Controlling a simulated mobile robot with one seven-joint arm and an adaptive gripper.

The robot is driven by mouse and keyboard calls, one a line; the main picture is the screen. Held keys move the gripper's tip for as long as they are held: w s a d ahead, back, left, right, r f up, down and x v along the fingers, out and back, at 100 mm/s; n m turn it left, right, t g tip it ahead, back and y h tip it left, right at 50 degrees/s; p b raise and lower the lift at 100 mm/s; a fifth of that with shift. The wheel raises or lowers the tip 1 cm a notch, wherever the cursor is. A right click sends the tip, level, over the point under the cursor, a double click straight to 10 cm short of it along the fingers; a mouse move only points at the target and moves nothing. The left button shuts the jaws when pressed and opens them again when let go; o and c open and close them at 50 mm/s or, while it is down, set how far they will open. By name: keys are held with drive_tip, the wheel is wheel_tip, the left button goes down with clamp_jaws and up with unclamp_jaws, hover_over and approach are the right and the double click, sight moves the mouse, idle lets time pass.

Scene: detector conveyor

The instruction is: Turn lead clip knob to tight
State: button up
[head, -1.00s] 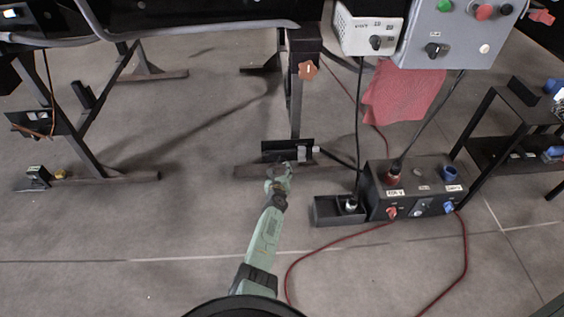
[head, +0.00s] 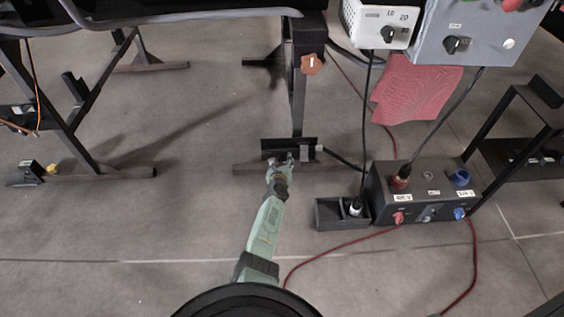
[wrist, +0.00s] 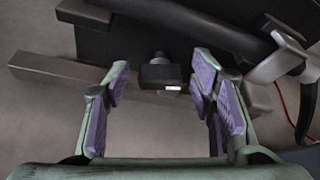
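A small dark knob (wrist: 161,76) with a short white mark shows in the wrist view, on a short stem in front of a dark plate (wrist: 130,42). It lies between the open fingers of my gripper (wrist: 160,88), with a gap on each side, so no grip shows. The white mark is toward the right of the knob's near edge. In the head view my gripper (head: 281,162) is at the dark plate (head: 283,145) low on the stand's foot. The knob is too small or hidden to make out there. A grey metal clip (wrist: 285,55) with a black cable is right of it.
A black box (head: 425,192) with red and blue sockets and a small open tray (head: 335,213) stand on the floor to the right. A brown knob (head: 312,64) is on the post above. Red leads cross the floor.

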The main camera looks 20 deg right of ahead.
drive_tip(key=c, duration=1)
drive_tip(key=shift+d+r+m+y+p, duration=0.15)
drive_tip(key=shift+r+m+y+p, duration=0.2)
drive_tip(key=shift+p, duration=0.45)
drive_tip(key=shift+d+f+m+y+p, duration=0.15)
drive_tip(key=shift+m+y+p, duration=0.1)
drive_tip(key=shift+m+p, duration=0.45)
drive_tip(key=shift+f+m+y, duration=0.15)
drive_tip(key=shift+m+y, duration=0.25)
drive_tip(key=shift+m, duration=0.05)
drive_tip(key=o, duration=1.2)
drive_tip(key=shift+f, duration=0.1)
